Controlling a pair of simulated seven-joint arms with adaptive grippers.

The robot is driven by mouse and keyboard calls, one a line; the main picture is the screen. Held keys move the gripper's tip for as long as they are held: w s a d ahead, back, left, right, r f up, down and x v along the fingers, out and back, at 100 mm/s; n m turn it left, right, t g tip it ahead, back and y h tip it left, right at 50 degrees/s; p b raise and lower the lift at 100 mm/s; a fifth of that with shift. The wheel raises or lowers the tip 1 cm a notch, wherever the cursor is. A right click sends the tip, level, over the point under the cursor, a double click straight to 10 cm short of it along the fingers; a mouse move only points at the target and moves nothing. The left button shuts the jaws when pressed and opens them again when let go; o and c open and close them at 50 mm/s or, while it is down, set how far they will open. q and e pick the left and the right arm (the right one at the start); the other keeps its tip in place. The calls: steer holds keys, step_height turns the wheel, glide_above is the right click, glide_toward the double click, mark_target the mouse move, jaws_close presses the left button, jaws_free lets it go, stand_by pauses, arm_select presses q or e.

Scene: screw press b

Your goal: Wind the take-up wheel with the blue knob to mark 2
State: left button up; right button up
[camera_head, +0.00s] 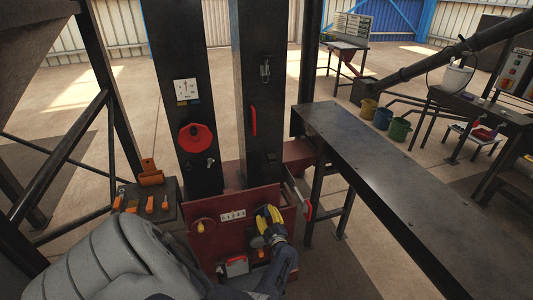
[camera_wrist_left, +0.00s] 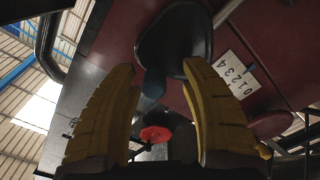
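A number plate (camera_head: 233,215), whose digits 0 to 4 read in the wrist view (camera_wrist_left: 236,75), is on the front of a dark red housing (camera_head: 222,246). My left gripper (camera_head: 268,218) has yellow fingers and is just right of the plate, in front of the housing. In the wrist view the fingers (camera_wrist_left: 163,105) are spread apart, with no object clamped between them. A dark rounded disc (camera_wrist_left: 174,40), perhaps the take-up wheel, shows beyond the fingertips, beside the plate. My right gripper is not in view.
A red handwheel (camera_head: 197,137) is on the left black column, below a white gauge (camera_head: 186,89). A red-handled lever (camera_head: 308,210) sticks out right of the housing. Orange-handled items lie on a small stand (camera_head: 174,210) at left. A long dark bench (camera_head: 400,170) extends right.

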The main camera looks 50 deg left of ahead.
arm_select(q)
steer(key=shift+r, duration=0.1)
steer(key=v, duration=0.7)
steer(key=shift+d, duration=0.2)
steer(key=shift+s, duration=0.1)
stand_by(0.4)
